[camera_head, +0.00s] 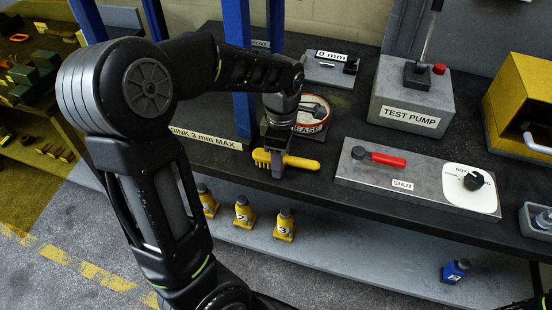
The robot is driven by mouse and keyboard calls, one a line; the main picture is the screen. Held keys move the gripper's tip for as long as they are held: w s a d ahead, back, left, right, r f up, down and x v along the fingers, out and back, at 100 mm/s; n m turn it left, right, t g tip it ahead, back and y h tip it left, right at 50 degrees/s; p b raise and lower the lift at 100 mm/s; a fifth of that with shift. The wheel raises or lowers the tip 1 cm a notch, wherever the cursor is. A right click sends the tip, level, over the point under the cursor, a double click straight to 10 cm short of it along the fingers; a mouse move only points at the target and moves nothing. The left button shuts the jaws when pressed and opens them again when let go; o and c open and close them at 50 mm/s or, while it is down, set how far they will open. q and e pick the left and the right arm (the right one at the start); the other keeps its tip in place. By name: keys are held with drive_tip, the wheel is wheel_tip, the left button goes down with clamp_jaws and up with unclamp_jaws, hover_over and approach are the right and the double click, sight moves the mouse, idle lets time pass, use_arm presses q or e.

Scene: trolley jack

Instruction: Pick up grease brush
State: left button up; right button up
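The grease brush (301,162) has a yellow handle pointing right and a bristled head at the left. It is at the front edge of the dark bench, below the grease tin. My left gripper (277,167) points down over the middle of the brush, with a grey finger in front of it. The far finger is hidden, so I cannot tell whether the fingers are closed on the brush. I also cannot tell whether the brush touches the bench.
Right behind the brush stands a round tin (313,116) with a red and white label. To the right is a grey plate (362,181) with a red-handled lever (385,159). The test pump block (410,96) stands behind. Blue posts (241,60) rise close to my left arm.

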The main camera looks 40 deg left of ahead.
idle(0.4)
use_arm(q)
clamp_jaws()
idle(0.4)
